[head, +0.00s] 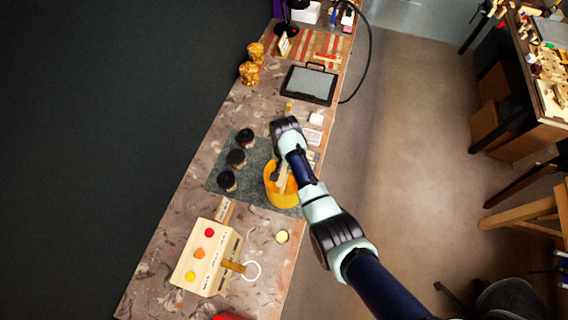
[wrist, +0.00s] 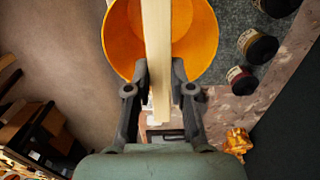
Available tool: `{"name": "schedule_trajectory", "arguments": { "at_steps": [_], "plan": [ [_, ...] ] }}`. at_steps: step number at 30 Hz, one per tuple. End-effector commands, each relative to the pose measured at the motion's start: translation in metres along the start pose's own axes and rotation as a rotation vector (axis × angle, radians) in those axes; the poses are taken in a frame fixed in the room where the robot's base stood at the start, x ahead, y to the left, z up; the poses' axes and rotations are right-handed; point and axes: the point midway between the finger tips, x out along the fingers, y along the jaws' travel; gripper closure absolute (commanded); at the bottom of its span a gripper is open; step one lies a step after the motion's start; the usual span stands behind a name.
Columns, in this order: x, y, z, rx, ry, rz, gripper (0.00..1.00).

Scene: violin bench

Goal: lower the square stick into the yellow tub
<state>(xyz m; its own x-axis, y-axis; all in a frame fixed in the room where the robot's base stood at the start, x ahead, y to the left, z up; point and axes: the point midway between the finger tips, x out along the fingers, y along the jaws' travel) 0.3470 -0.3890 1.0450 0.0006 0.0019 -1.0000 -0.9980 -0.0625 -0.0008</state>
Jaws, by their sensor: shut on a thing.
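The yellow tub (head: 280,194) stands on a dark grey mat near the bench's front edge, partly hidden by my arm in the head view. In the wrist view the tub (wrist: 203,38) opens toward the camera. The pale wooden square stick (wrist: 157,50) is held between the fingers of my gripper (wrist: 160,92), which is shut on it. One part of the stick lies across the tub's opening in the wrist view. In the head view my gripper (head: 278,178) is at the tub, and the stick there is mostly hidden. I cannot tell how deep its end is.
Several dark-lidded jars (head: 236,158) stand on the grey mat (head: 259,160) left of the tub. A wooden box with coloured buttons (head: 206,257) sits nearer the front. A black-framed case (head: 308,84) and gold figurines (head: 250,72) stand farther back.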

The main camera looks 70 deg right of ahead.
Motion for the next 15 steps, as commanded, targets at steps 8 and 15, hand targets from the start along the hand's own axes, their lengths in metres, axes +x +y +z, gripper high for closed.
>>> {"name": "schedule_trajectory", "arguments": {
  "at_steps": [8,15],
  "plan": [
    [0.000,0.000,0.000,0.000,0.000,0.000,1.00],
    [0.010,0.000,0.000,0.000,0.000,0.001,1.00]
  ]
}}
